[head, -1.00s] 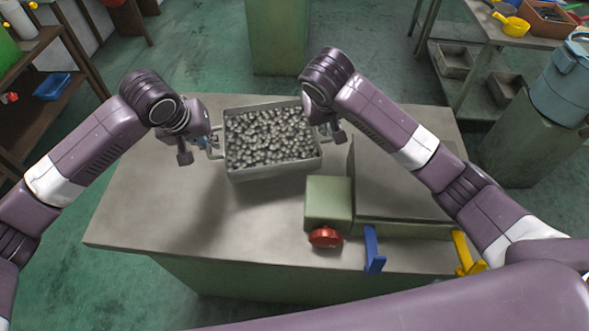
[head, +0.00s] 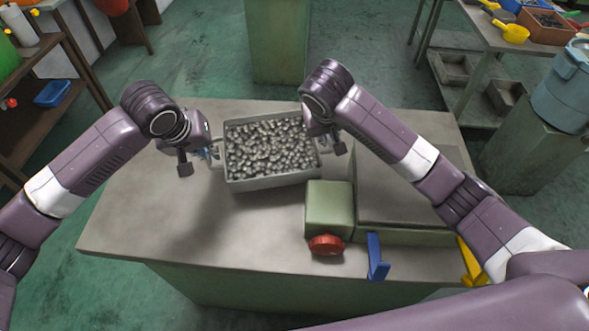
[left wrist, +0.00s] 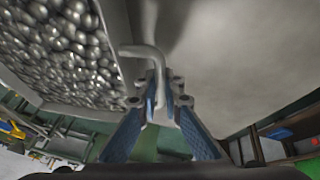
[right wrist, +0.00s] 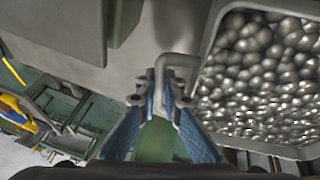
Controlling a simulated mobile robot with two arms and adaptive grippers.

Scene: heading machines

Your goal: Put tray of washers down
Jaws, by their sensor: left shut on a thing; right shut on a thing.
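The grey metal tray (head: 275,184) is full of shiny rounded metal pieces (head: 268,147). In the head view it is over the far middle of the workbench top (head: 185,225). I cannot tell if its base touches the bench. My left gripper (head: 212,152) is shut on the handle at the tray's left end; the bent handle (left wrist: 145,52) shows between the fingers in the left wrist view. My right gripper (head: 325,140) is at the right end, partly hidden by its arm. The right wrist view shows its fingers shut on the other handle (right wrist: 178,62).
A green machine block (head: 330,208) with a red knob (head: 326,245) and a grey plate stands right of the tray. A blue lever (head: 376,257) and a yellow lever (head: 470,262) are at the front edge. The bench's left part is clear.

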